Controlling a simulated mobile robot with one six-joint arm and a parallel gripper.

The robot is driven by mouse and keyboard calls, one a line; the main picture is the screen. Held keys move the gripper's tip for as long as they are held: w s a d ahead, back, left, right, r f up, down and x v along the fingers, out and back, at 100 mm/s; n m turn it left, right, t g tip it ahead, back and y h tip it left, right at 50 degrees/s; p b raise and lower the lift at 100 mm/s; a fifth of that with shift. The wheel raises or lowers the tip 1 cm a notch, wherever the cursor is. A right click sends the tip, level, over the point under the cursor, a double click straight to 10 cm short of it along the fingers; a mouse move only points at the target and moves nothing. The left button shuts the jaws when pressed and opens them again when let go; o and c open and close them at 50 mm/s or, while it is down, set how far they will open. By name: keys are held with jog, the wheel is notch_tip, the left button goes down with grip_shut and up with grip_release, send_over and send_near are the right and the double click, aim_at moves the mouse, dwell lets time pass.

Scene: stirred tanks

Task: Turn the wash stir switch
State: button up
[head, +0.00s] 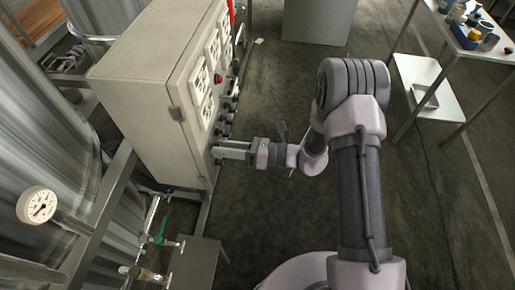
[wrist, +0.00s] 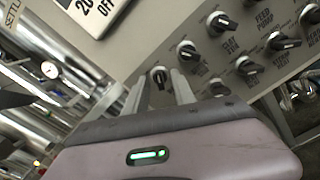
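The control cabinet (head: 160,85) carries rows of black rotary switches on its panel. In the wrist view, one switch (wrist: 160,77) at the lower left end of the upper row shows between my fingertips, and its label is hidden behind my gripper (wrist: 163,85). The neighbouring switch (wrist: 187,50) has a label too blurred to read, so I cannot tell for sure which one is the wash stir switch. In the head view, my gripper (head: 232,149) points left at the panel's lower near end, its two fingers apart. I cannot tell whether they touch the switch.
A red button (head: 218,78) is higher on the panel. Steel tanks (head: 40,130) and a gauge (head: 37,205) stand left.

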jog(key=s+d+p, duration=0.1)
jog(key=d+p, duration=0.1)
jog(key=d, duration=1.5)
jog(key=shift+s, duration=0.2)
jog(key=shift+d, duration=0.1)
